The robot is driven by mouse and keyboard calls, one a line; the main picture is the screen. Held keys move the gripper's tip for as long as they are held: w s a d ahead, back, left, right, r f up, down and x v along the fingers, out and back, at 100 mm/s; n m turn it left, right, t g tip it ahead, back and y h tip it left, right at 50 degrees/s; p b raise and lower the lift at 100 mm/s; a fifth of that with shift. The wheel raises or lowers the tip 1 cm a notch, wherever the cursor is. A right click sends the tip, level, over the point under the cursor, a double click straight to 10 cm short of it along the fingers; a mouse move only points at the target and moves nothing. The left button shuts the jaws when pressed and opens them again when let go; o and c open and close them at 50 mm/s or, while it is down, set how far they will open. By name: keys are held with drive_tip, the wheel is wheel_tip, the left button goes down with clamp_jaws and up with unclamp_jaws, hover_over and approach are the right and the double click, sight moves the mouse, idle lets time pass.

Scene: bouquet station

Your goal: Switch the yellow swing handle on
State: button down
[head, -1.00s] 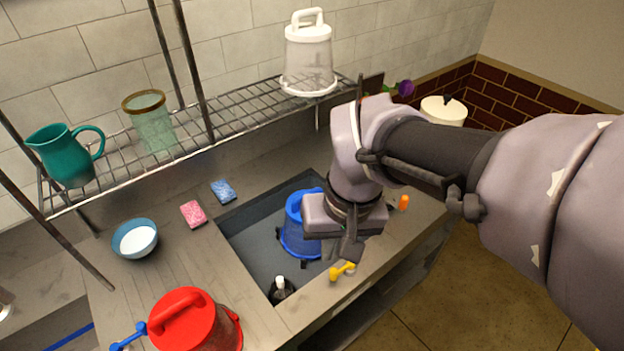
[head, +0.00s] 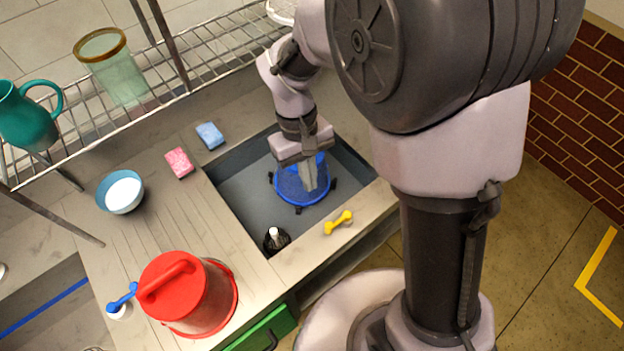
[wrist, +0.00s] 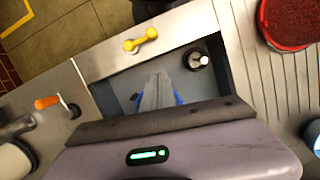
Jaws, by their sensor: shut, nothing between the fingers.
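The yellow swing handle (head: 338,222) sits on the counter's front strip, at the sink's front edge. It also shows in the wrist view (wrist: 140,40), beyond my fingertips. My gripper (head: 312,186) is shut and empty, pointing down over the sink, in front of the blue bucket (head: 298,192). In the wrist view the fingers (wrist: 157,82) are together, and slivers of blue bucket show beside them. The gripper is apart from the yellow handle.
The sink (head: 238,190) also holds a dark bottle (head: 276,239). A red bucket (head: 205,292) and a blue handle (head: 122,300) stand at left front. An orange handle (wrist: 47,102) shows in the wrist view. The wire shelf (head: 160,88) crosses above the counter's back.

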sight(338, 221)
drive_tip(key=s+f+b, duration=0.1)
drive_tip(key=f, duration=0.1)
drive_tip(key=s+d+f+b, duration=0.1)
drive_tip(key=s+f, duration=0.1)
drive_tip(key=s+d+f+b, duration=0.1)
drive_tip(key=f, duration=0.1)
drive_tip(key=shift+s+f, duration=0.1)
drive_tip(key=shift+s, duration=0.05)
drive_tip(key=shift+s+d, duration=0.2)
drive_tip(key=shift+s, duration=0.05)
